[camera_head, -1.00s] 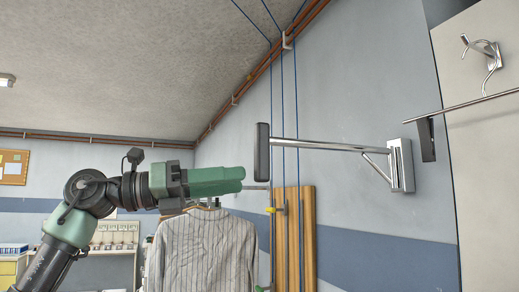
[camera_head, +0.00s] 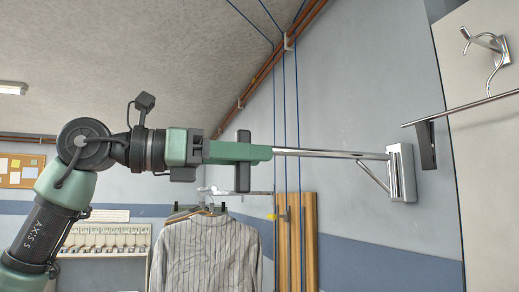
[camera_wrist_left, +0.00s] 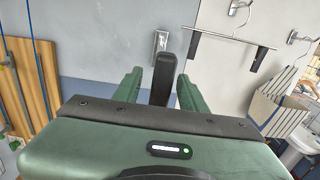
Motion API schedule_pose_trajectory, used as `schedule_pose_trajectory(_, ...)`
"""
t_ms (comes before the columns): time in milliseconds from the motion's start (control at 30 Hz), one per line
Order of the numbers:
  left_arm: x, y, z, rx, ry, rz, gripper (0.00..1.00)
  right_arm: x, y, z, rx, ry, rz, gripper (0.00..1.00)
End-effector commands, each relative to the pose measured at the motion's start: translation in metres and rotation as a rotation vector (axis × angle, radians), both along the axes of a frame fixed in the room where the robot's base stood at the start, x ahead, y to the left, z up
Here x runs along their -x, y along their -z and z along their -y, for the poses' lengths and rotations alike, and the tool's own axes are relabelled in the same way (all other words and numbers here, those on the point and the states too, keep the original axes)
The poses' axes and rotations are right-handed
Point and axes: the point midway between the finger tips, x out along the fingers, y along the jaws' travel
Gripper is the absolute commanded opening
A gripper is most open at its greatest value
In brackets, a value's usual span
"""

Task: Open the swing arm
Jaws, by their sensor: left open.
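The swing arm (camera_head: 330,154) is a chrome rod on a wall bracket (camera_head: 400,173), sticking out to the left from the grey wall. Its black end piece (camera_head: 243,180) stands upright; my near green finger crosses in front of its middle. My left gripper (camera_head: 266,153) is level with the rod. In the left wrist view, the black end piece (camera_wrist_left: 164,78) stands between my two spread fingers (camera_wrist_left: 159,92), with a visible gap on each side. The wall bracket (camera_wrist_left: 160,42) shows behind it. My right gripper is not in view.
A striped shirt (camera_head: 208,255) hangs below my left gripper. Wooden boards (camera_head: 296,240) stand against the wall under the swing arm. A chrome hanger bar with black clips (camera_head: 428,145) is at the right. The space above the swing arm is clear.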

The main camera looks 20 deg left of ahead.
Motion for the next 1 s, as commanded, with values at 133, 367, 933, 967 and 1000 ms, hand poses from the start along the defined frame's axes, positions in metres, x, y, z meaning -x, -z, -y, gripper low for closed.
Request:
schedule_pose_trajectory(133,-0.008,-0.001,0.012,0.0,0.002,0.0,0.42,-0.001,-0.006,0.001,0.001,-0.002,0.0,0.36)
schedule_pose_trajectory(367,-0.01,0.0,0.015,0.0,0.001,0.0,0.42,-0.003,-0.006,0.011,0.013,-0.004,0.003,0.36)
schedule_pose_trajectory(933,-0.01,0.0,0.015,0.001,0.001,0.001,0.0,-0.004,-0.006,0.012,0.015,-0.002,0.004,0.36)
schedule_pose_trajectory(967,-0.01,0.0,0.015,0.001,0.001,0.001,0.0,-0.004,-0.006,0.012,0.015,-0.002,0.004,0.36)
schedule_pose_trajectory(1000,-0.01,0.0,0.015,0.001,0.001,0.001,0.0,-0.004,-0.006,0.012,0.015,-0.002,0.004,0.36)
